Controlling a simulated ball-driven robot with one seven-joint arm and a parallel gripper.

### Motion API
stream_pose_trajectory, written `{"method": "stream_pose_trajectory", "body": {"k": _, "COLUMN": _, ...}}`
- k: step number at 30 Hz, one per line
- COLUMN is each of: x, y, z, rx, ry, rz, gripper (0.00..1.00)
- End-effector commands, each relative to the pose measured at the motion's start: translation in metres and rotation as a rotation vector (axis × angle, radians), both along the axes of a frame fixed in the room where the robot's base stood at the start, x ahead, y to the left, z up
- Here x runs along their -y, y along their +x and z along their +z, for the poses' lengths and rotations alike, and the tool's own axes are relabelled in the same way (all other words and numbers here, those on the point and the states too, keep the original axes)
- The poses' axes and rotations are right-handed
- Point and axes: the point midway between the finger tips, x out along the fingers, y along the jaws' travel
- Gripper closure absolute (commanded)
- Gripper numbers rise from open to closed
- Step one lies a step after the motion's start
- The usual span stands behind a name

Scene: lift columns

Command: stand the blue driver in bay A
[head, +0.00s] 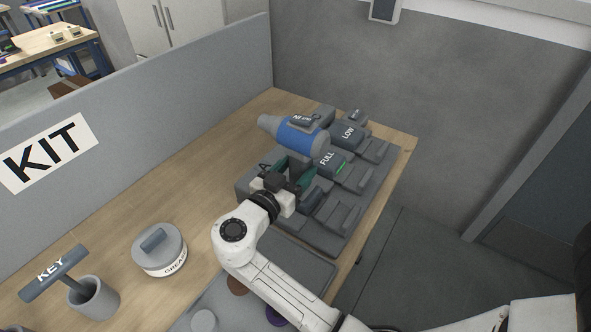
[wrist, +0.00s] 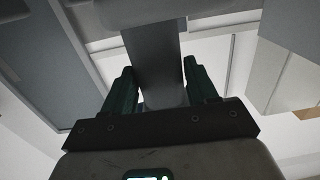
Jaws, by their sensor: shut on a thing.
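The blue driver (head: 298,137) is grey with a broad blue band, and its nose points left in the head view. My gripper (head: 287,176) is shut on its grey handle below the body. In the wrist view the handle (wrist: 153,60) stands between the two green fingers (wrist: 160,88). The driver is in front of or above a dark grey station (head: 325,240) with several bays and blocks. Whether its foot touches the station is hidden by my gripper.
Blocks marked LOW (head: 349,133) and FULL (head: 327,160) sit on the station. A grease tin (head: 160,252), a T-handled key (head: 56,272) in a grey cup (head: 95,300), and a grey tray (head: 290,258) are nearer. A grey partition (head: 190,90) borders the wooden table (head: 185,180), which is clear at middle left.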

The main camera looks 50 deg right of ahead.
Motion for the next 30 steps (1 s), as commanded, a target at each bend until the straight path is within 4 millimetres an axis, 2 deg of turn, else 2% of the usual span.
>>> {"method": "stream_pose_trajectory", "body": {"k": 1, "x": 0.0, "y": 0.0, "z": 0.0, "rx": 0.002, "ry": 0.0, "rz": 0.001, "gripper": 1.0}}
{"method": "stream_pose_trajectory", "body": {"k": 2, "x": 0.0, "y": 0.0, "z": 0.0, "rx": 0.002, "ry": 0.0, "rz": 0.001, "gripper": 0.39}}
{"method": "stream_pose_trajectory", "body": {"k": 9, "x": 0.0, "y": 0.0, "z": 0.0, "rx": 0.001, "ry": 0.001, "rz": 0.0, "gripper": 0.17}}
{"method": "stream_pose_trajectory", "body": {"k": 11, "x": 0.0, "y": 0.0, "z": -0.001, "rx": 0.0, "ry": 0.001, "rz": 0.0, "gripper": 0.13}}
{"method": "stream_pose_trajectory", "body": {"k": 20, "x": -0.004, "y": 0.0, "z": -0.003, "rx": -0.002, "ry": 0.003, "rz": 0.001, "gripper": 0.13}}
{"method": "stream_pose_trajectory", "body": {"k": 30, "x": -0.055, "y": -0.003, "z": -0.002, "rx": 0.0, "ry": 0.002, "rz": 0.003, "gripper": 0.13}}
